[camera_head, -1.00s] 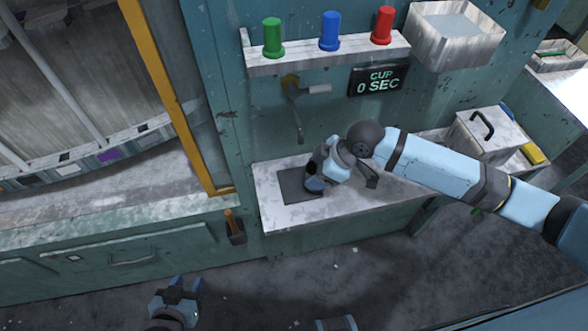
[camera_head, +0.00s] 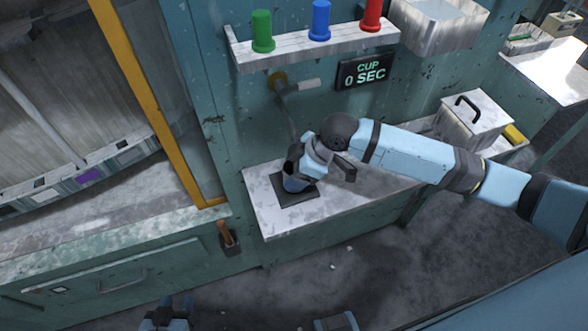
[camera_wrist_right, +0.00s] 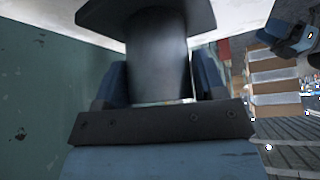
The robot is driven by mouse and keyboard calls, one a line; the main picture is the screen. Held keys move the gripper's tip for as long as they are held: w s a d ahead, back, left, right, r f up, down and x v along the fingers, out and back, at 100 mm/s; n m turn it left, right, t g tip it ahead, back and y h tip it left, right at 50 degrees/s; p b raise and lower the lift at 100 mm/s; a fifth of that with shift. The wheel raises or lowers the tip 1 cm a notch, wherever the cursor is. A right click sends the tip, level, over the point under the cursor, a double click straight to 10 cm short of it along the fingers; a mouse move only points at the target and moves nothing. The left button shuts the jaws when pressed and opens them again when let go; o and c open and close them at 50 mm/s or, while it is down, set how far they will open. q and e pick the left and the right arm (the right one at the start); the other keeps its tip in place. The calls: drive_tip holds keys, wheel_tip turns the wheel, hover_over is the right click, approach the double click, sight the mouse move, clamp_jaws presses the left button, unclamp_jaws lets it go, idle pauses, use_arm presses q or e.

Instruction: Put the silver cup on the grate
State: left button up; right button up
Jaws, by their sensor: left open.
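The silver cup (camera_wrist_right: 158,68) looks like a dark grey cylinder in the right wrist view. It is between the two blue fingers of my right gripper (camera_head: 296,183), which appear shut on it. The grate is the dark square plate (camera_head: 298,200) on the pale ledge, directly under the right gripper. It also shows as a dark slab (camera_wrist_right: 145,14) at the cup's end in the wrist view. The cup appears upright at the grate; I cannot tell whether they touch. My left gripper (camera_head: 166,312) is open and low at the bottom edge, away from the ledge.
The pale ledge (camera_head: 350,208) carries the grate. A shelf (camera_head: 310,50) holds green, blue and red cylinders. A lidded box (camera_head: 470,120) stands to the right.

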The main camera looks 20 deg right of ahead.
drive_tip(key=shift+o, duration=1.3)
drive_tip(key=shift+r, duration=0.2)
drive_tip(key=v, duration=1.2)
